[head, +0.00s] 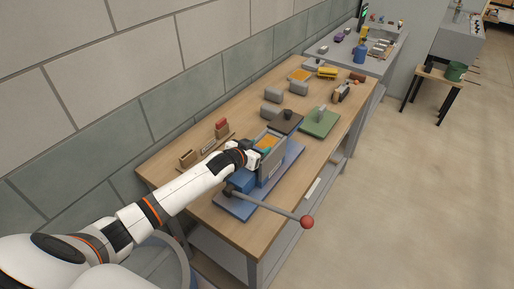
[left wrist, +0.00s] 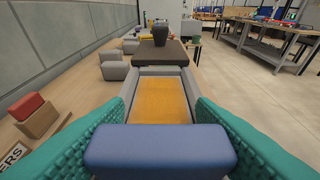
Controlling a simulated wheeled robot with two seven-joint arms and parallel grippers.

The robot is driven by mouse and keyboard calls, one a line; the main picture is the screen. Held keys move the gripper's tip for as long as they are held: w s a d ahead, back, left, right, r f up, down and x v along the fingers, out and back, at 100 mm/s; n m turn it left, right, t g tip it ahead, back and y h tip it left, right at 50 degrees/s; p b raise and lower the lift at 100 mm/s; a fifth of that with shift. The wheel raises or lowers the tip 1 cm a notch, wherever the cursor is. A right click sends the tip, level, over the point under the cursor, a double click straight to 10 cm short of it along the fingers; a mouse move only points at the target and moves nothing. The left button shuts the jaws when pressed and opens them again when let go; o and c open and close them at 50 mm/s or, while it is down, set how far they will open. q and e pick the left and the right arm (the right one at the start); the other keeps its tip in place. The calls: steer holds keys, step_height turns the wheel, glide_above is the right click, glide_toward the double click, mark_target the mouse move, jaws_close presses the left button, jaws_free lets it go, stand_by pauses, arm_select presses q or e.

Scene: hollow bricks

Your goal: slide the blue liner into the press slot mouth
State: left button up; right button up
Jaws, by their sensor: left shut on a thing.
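The blue liner (left wrist: 160,150) is a rounded blue bar in the left wrist view, lying crosswise between the teal finger pads of my left gripper (head: 256,158). The gripper is shut on it. In the head view I cannot make out the liner behind the gripper. The press (head: 272,170) stands on a blue base plate at the table's near end, with the gripper over its near side. Its slot mouth, a grey frame (left wrist: 188,88) around an orange-yellow surface (left wrist: 160,100), lies just ahead of the liner. Whether the liner touches the frame cannot be told. My right gripper is not in view.
A lever with a red ball (head: 307,222) sticks out from the press past the table's front edge. A dark block (left wrist: 160,52) stands behind the slot. Several grey bricks (head: 272,95) and a green board (head: 320,124) lie farther back. A wall runs along the left.

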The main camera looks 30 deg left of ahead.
arm_select(q)
steer(key=o, duration=1)
steer(key=shift+s+f, duration=0.1)
steer(key=shift+f, duration=0.15)
steer(key=shift+c, duration=0.2)
steer(key=shift+o, duration=0.8)
steer(key=shift+s+f, duration=0.1)
steer(key=shift+s, duration=0.4)
steer(key=r+b+v, duration=0.1)
steer(key=b+v, duration=0.2)
steer(key=v, duration=0.8)
steer(key=shift+w, duration=0.1)
